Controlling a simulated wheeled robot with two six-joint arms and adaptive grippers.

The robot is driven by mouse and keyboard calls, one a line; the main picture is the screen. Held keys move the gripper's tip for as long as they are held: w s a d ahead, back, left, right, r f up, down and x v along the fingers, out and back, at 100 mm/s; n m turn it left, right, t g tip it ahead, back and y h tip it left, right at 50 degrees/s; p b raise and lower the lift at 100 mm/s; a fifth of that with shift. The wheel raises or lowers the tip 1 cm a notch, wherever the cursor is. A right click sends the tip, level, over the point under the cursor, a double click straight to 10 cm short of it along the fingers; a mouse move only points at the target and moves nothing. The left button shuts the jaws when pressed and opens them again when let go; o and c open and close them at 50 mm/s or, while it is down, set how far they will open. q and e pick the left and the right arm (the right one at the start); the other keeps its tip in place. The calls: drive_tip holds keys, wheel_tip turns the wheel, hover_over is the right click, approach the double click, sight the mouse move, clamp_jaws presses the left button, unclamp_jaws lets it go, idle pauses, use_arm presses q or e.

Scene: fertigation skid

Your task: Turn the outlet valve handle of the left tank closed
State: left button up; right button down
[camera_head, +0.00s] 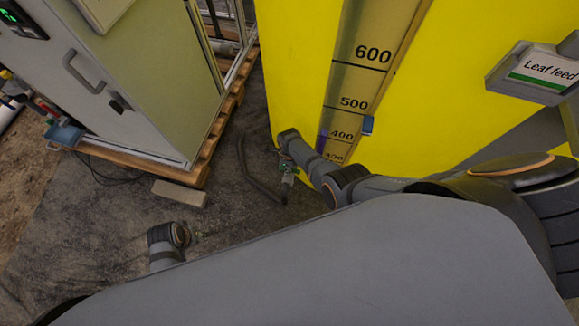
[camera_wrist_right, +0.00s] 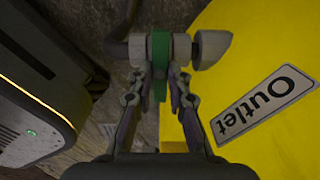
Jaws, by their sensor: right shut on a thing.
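The yellow tank (camera_head: 290,60) carries a level scale (camera_head: 365,75) and a "Leaf feed" sign (camera_head: 545,70). In the right wrist view, an "Outlet" label (camera_wrist_right: 262,104) is on the yellow wall, right of the valve. The grey outlet valve (camera_wrist_right: 212,48) has a green handle (camera_wrist_right: 158,50). My right gripper (camera_wrist_right: 157,88) is shut on the green handle, one finger on each side. In the head view my right gripper (camera_head: 289,177) is small, low beside the tank. My left gripper (camera_head: 199,236) is low over the floor, away from the tank; its fingers are too small to read.
A pale cabinet (camera_head: 135,75) stands on a wooden pallet (camera_head: 205,155) at the left. A dark hose (camera_head: 255,180) lies on the floor near the valve. A flat block (camera_head: 180,193) lies in front of the pallet. The floor at lower left is mostly clear.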

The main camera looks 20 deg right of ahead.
drive_tip(key=c, duration=1.3)
unclamp_jaws()
wheel_tip(320, 180, up, 12)
drive_tip(key=shift+r, duration=0.1)
